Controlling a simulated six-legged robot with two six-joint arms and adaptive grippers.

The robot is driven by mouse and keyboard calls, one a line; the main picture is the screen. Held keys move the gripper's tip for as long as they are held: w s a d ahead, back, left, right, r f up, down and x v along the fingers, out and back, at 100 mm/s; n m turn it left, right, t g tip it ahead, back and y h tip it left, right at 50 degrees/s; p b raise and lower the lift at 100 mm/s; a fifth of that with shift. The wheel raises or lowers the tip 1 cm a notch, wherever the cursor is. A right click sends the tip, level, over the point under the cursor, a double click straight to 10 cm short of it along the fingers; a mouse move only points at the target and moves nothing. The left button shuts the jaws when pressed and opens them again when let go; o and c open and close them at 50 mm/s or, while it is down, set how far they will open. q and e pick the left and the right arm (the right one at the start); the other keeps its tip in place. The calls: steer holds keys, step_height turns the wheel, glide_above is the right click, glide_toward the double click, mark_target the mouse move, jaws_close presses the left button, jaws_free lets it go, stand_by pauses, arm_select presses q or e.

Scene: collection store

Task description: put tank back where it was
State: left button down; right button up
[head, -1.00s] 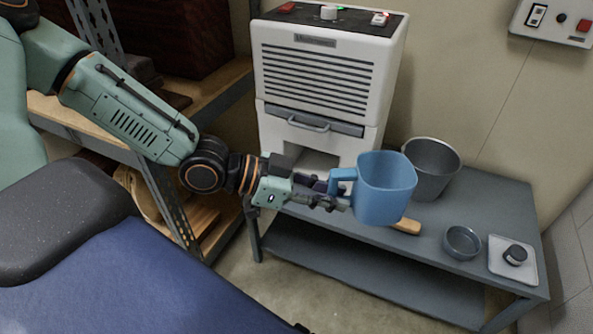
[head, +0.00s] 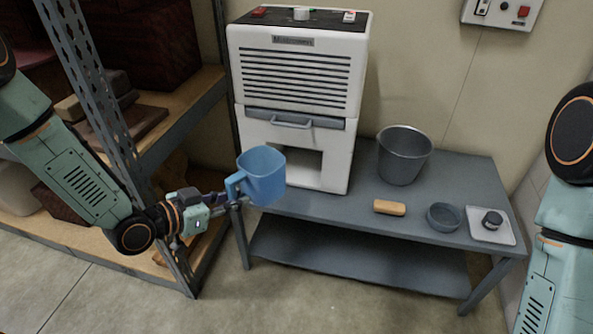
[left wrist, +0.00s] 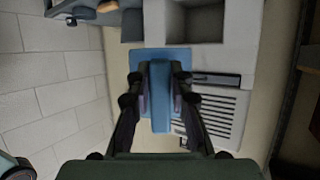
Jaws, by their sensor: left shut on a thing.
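The tank is a blue, open-topped container with a side handle (head: 262,176). In the head view it is held in the air in front of the left end of the grey table, upright or slightly tilted. My left gripper (head: 228,198) is shut on its handle; the left wrist view shows the handle (left wrist: 160,95) between the two fingers. The white machine (head: 338,122) stands on the table behind and right of the tank. It has a dark square opening low in its front, and the tank is outside it. My right gripper is out of view.
The grey table (head: 350,207) also holds a grey bucket (head: 404,160), a tan block (head: 389,207), a small bowl (head: 445,217) and a white tray (head: 508,236) with a dark round item. A metal-post shelf (head: 160,136) stands close by my left arm.

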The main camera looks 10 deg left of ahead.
arm_select(q)
steer(key=w+d+f+n+t+y+b, duration=0.1)
steer(key=w+d+f+n+y, duration=0.2)
steer(key=w+f, duration=0.2)
steer(key=w+d+f+n+t+y, duration=0.1)
steer(key=w+d+f+n+y, duration=0.2)
steer(key=w+f, duration=0.2)
step_height(320, 180, down, 3)
steer(key=shift+d+f+y+b, duration=0.1)
steer(key=shift+d+y+b, duration=0.2)
steer(key=shift+b, duration=0.1)
